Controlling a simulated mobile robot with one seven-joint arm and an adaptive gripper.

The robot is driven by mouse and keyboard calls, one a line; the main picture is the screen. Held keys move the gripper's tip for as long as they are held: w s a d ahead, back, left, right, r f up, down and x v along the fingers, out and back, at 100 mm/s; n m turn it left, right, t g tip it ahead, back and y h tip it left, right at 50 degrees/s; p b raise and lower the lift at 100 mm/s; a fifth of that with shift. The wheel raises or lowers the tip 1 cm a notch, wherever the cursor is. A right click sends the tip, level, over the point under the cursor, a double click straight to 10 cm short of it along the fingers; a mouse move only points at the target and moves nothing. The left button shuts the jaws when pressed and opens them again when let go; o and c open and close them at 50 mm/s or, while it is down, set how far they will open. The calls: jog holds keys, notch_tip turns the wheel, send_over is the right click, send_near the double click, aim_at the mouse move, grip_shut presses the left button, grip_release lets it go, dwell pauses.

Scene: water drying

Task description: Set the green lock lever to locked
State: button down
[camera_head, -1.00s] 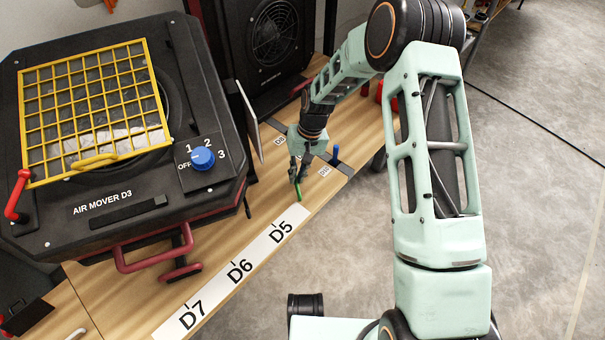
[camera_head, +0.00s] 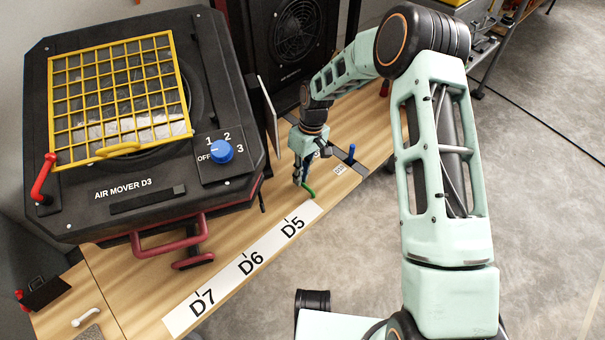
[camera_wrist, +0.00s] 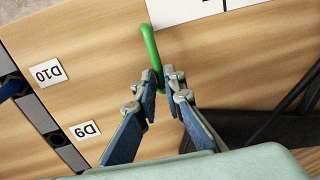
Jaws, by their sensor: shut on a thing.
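The green lock lever (camera_head: 308,192) is a short curved bar near the table edge, just beyond the D5 end of the white label strip. My gripper (camera_head: 301,178) reaches down to it. In the wrist view the green lever (camera_wrist: 150,45) runs from between the fingertips up toward the strip. My gripper (camera_wrist: 163,85) is shut on the lever's near part, with the two blue-padded fingers on either side of it. The fingers hide some of the lever, and its mount cannot be made out.
The black air mover D3 (camera_head: 125,214) with a yellow grille stands left. A thin upright panel (camera_head: 269,105) stands close to my gripper. A blue lever (camera_head: 350,155) stands to its right. Tags D10 (camera_wrist: 46,73) and D9 (camera_wrist: 84,130) lie on the wooden table (camera_wrist: 90,30).

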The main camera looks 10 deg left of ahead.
dwell(0.4)
jog(key=c, duration=2)
grip_release()
jog(key=shift+r, duration=0.1)
jog(key=r, duration=0.4)
jog(key=w+d+r, duration=0.1)
jog(key=r, duration=0.6)
jog(key=shift+w+d+r, duration=0.2)
jog(key=shift+w+r, duration=0.1)
jog(key=shift+w, duration=0.1)
